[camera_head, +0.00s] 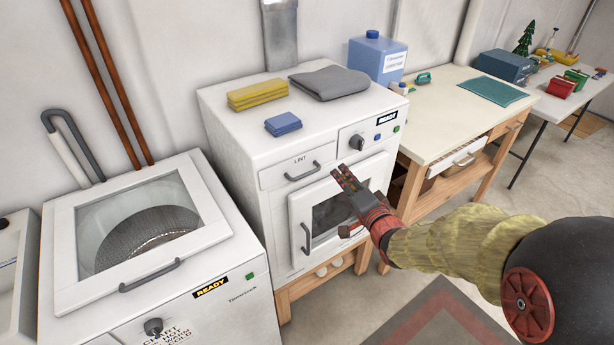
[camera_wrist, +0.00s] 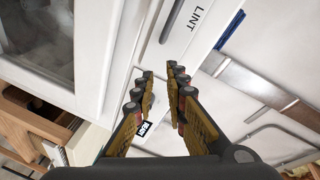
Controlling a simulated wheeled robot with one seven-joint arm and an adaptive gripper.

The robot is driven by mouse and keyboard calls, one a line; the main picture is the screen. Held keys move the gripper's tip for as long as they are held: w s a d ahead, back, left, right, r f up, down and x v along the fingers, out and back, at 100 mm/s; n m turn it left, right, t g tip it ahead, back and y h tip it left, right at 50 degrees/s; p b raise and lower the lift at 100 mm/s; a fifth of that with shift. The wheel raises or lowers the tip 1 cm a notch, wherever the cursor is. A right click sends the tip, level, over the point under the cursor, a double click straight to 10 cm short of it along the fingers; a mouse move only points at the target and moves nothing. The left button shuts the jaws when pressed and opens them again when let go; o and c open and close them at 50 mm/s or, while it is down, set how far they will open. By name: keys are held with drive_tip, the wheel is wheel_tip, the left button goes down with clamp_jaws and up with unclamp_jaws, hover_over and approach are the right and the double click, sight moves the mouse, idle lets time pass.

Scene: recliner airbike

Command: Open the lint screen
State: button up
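The lint screen (camera_head: 290,173) is a shallow white drawer front marked LINT, with a grey bar handle (camera_head: 303,172), near the top of the white dryer (camera_head: 256,150). It looks closed. Its LINT marking and handle (camera_wrist: 172,20) also show at the top of the wrist view. My gripper (camera_head: 341,172) is to the right of the handle, in front of the dryer. In the wrist view my gripper (camera_wrist: 160,70) has a gap between its fingertips, with nothing held; the handle lies beyond them, apparently untouched.
Below the drawer is the dryer's door (camera_head: 330,205) with its own handle. A washer (camera_head: 150,250) stands at left and a wooden workbench (camera_head: 460,115) at right. Folded yellow (camera_head: 258,93), blue (camera_head: 283,124) and grey (camera_head: 330,82) cloths lie on the dryer. Floor in front is clear, with a rug (camera_head: 440,315).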

sight(307, 175)
drive_tip(key=s+a+f+m+t+y, duration=0.1)
drive_tip(key=s+a+f+m+y, duration=0.1)
drive_tip(key=a+f+m+y, duration=0.3)
drive_tip(key=w+a+r, duration=0.1)
drive_tip(key=w, duration=0.1)
drive_tip(key=w+a+n+b, duration=0.1)
drive_tip(key=w+a, duration=0.1)
drive_tip(key=w+a+r+n+b, duration=0.1)
drive_tip(key=a, duration=0.1)
drive_tip(key=shift+w+r+y, duration=0.3)
drive_tip(key=shift+w, duration=0.1)
drive_tip(key=shift+c, duration=0.2)
clamp_jaws()
drive_tip(key=shift+d, duration=0.1)
